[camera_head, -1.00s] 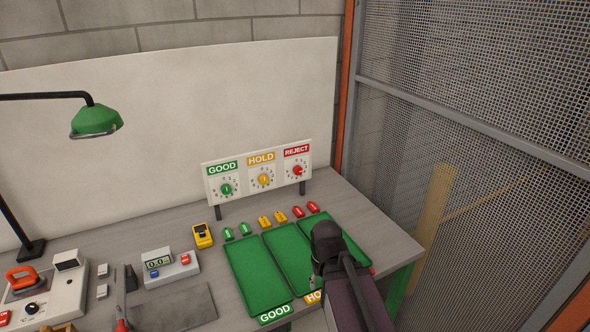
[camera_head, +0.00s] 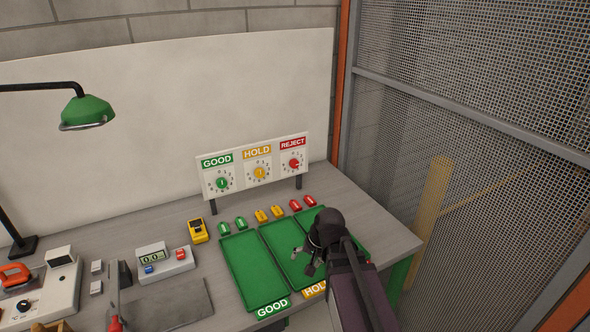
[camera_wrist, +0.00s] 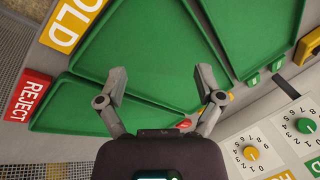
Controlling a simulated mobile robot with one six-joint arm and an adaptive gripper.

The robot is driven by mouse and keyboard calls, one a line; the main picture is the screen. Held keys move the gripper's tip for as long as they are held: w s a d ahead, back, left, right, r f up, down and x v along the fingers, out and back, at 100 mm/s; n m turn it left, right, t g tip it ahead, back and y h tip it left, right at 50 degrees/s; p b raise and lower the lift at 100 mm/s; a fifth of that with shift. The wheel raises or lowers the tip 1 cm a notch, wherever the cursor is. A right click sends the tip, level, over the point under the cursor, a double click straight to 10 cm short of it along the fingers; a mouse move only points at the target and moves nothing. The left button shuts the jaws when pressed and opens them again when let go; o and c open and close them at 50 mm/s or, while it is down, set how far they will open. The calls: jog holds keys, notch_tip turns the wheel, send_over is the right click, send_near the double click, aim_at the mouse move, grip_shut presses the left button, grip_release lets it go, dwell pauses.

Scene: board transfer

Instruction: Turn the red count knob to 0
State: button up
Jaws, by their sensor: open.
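The red count knob (camera_head: 293,163) sits on the dial under the REJECT label, at the right end of the white panel. My gripper (camera_head: 308,262) is over the green trays, below and in front of the panel, apart from the knob. In the wrist view its two fingers (camera_wrist: 162,88) are spread with nothing between them. The knob's exact pointer reading is too small to tell.
The green GOOD knob (camera_head: 222,183) and yellow HOLD knob (camera_head: 260,173) are left of the red one. Several small coloured clips, such as a red one (camera_head: 296,205), lie between panel and trays. A wire mesh fence (camera_head: 470,90) stands at the right.

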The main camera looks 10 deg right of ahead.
jog(key=w+m+t+y, duration=0.1)
jog(key=w+m, duration=0.1)
jog(key=w, duration=0.1)
jog(key=w+a+m+t+y+b, duration=0.1)
jog(key=w+m, duration=0.1)
jog(key=w+a+r+m+t+y+b, duration=0.1)
jog(key=w+m, duration=0.1)
jog(key=w, duration=0.1)
jog(key=shift+w+a, duration=0.1)
jog(key=shift+w, duration=0.2)
jog(key=w+r+m+t+y+b, duration=0.2)
jog(key=w+r+m+t+b, duration=0.15)
jog(key=w+m, duration=0.35)
jog(key=m+t+h+b, duration=0.3)
jog(key=m+t, duration=0.5)
jog(key=m, duration=0.8)
send_near(296, 164)
jog(key=shift+v, duration=2.25)
jog(key=shift+w+f, duration=0.15)
jog(key=x, duration=1.3)
jog(key=shift+w+a, duration=0.2)
jog(key=c, duration=1.2)
